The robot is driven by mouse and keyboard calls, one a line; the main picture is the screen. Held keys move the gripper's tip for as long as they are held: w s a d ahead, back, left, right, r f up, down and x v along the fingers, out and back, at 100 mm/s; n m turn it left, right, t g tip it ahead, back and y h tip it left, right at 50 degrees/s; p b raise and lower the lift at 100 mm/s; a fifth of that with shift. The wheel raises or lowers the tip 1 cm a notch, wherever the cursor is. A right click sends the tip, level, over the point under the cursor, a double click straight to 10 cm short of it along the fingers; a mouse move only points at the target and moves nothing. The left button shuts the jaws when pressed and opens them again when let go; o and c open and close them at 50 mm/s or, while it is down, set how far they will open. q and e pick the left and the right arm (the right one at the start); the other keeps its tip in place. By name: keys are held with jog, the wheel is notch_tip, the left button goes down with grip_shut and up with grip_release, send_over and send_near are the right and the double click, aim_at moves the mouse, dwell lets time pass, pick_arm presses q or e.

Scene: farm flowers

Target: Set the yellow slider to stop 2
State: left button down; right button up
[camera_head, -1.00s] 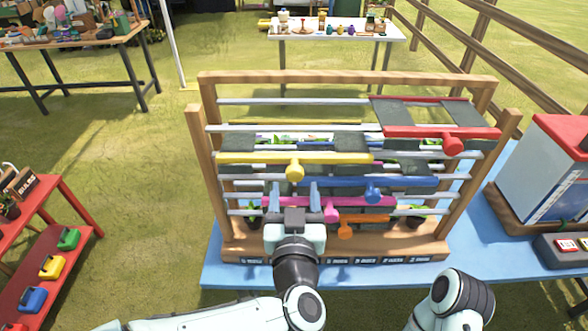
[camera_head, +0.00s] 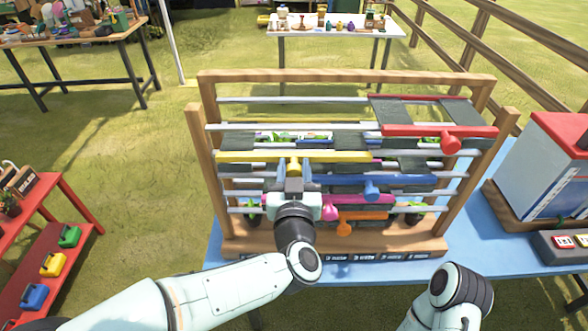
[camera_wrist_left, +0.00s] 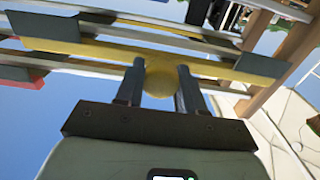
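The yellow slider (camera_head: 250,157) is a long yellow bar with dark plates and a round knob, on a rail of the wooden frame (camera_head: 340,77). It sits toward the left of its rail. My left gripper (camera_head: 294,172) is at the knob, one finger on each side, with no clear gap between. In the left wrist view the yellow knob (camera_wrist_left: 160,78) lies between the two dark fingers, which look closed against it. The stop marks on the front plate (camera_head: 380,256) are too small to read and partly hidden by my arm. My right gripper is out of view.
A red slider (camera_head: 420,131) is at the upper right. Blue (camera_head: 400,179), pink (camera_head: 355,200) and orange (camera_head: 365,216) sliders lie below the yellow one. The frame stands on a blue table (camera_head: 215,262). A white and red box (camera_head: 550,165) stands at right.

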aim_at(335, 158)
pick_arm(q)
jog(key=d+p, duration=0.2)
jog(key=d, duration=0.6)
jog(key=shift+d, duration=0.35)
jog(key=shift+a, duration=0.1)
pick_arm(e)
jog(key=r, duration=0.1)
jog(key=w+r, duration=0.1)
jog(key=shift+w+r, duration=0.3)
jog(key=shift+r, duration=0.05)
pick_arm(q)
jog(key=c, duration=0.7)
grip_release()
jog(key=s+b, duration=0.2)
jog(key=s, duration=1.1)
jog(key=shift+s, duration=0.25)
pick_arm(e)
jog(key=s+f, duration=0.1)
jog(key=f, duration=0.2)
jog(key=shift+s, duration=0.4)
